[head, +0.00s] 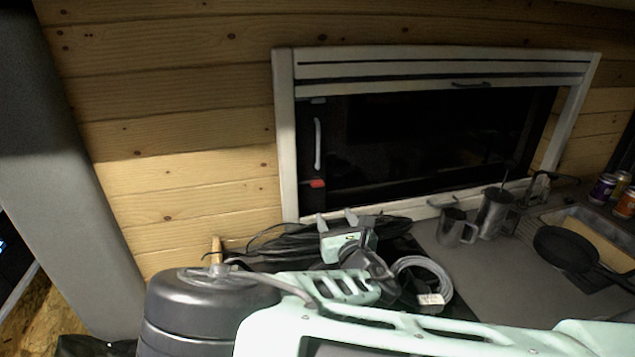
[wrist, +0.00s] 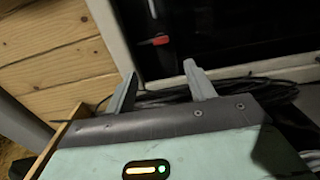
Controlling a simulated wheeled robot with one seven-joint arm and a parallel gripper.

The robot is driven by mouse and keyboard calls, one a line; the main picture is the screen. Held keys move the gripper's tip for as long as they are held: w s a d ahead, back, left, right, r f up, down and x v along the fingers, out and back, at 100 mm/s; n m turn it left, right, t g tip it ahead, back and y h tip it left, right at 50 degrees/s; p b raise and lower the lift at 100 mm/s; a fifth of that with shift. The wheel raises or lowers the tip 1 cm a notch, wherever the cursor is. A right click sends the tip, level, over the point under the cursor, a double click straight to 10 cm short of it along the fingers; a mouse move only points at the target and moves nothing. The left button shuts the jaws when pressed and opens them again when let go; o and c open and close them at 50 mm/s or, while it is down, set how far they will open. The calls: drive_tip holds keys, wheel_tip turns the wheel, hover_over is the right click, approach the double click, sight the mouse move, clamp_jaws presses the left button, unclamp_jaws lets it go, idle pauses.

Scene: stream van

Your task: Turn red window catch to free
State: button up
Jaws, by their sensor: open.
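The red window catch (head: 317,184) is a small red piece at the lower left of the dark window, just inside the white frame. It also shows in the wrist view (wrist: 160,40), near the top, beyond my fingertips. My gripper (head: 337,217) is open and empty, with two grey fingers apart. In the wrist view my gripper (wrist: 160,80) points toward the window's lower left corner. It is below the catch and apart from it. The catch's exact turn is too small to tell.
The white window frame (head: 287,140) borders the glass, with a pale upright handle (head: 317,144) above the catch. Black cables (head: 270,240) lie below the window. Metal mugs (head: 455,227) and a black pan (head: 565,248) stand on the counter at right.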

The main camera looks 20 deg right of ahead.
sight(318, 185)
drive_tip(key=w+p, duration=0.5)
drive_tip(key=w, duration=0.9)
drive_tip(key=shift+w+r+p, duration=0.1)
drive_tip(key=shift+w+p, duration=0.1)
drive_tip(key=shift+p, duration=0.2)
drive_tip(key=shift+w, duration=0.65)
drive_tip(key=shift+c, duration=0.3)
drive_tip(key=c, duration=0.9)
